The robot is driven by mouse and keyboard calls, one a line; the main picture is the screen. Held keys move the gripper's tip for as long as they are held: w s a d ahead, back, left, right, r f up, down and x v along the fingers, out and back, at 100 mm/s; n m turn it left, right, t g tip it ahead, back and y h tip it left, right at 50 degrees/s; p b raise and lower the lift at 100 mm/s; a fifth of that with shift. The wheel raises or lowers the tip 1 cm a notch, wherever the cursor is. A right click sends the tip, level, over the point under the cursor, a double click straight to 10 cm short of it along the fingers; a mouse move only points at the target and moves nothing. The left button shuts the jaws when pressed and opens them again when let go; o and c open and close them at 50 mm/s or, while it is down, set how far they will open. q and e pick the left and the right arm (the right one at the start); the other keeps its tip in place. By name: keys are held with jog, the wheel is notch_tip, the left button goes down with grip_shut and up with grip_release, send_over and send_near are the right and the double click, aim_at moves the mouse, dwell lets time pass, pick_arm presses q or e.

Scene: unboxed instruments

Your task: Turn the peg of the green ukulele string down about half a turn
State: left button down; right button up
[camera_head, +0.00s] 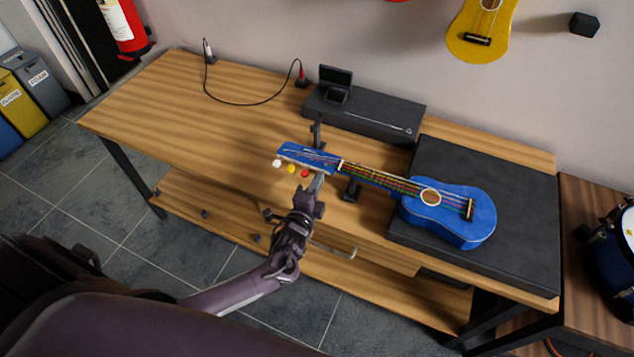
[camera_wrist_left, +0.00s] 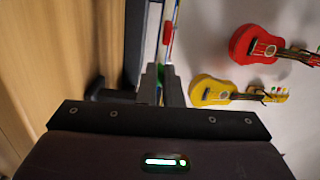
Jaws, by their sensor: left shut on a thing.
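A blue ukulele (camera_head: 455,228) lies with its body on a black pad (camera_head: 520,225), its neck pointing left over a small black stand (camera_head: 351,190). On the near edge of its headstock (camera_head: 308,156) I see a white peg (camera_head: 277,163), a yellow peg (camera_head: 291,169) and a red peg (camera_head: 305,173). My left gripper (camera_head: 318,182) is at the near side of the headstock, just right of the red peg. In the left wrist view its fingers (camera_wrist_left: 160,82) are shut on the green peg (camera_wrist_left: 160,93), which they mostly cover. My right gripper is out of view.
A long dark case (camera_head: 365,113) with a small open box (camera_head: 335,84) stands behind the headstock. A black cable (camera_head: 240,103) lies at the back left. The table's left part is clear. A yellow ukulele (camera_head: 480,30) hangs on the wall.

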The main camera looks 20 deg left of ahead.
pick_arm(q)
jog(key=shift+m, duration=0.4)
jog(key=c, duration=1.6)
grip_release()
jog(key=shift+s, duration=0.15)
jog(key=s, duration=0.5)
jog(key=s+b, duration=0.1)
jog(key=s, duration=0.1)
jog(key=shift+s+d, duration=0.25)
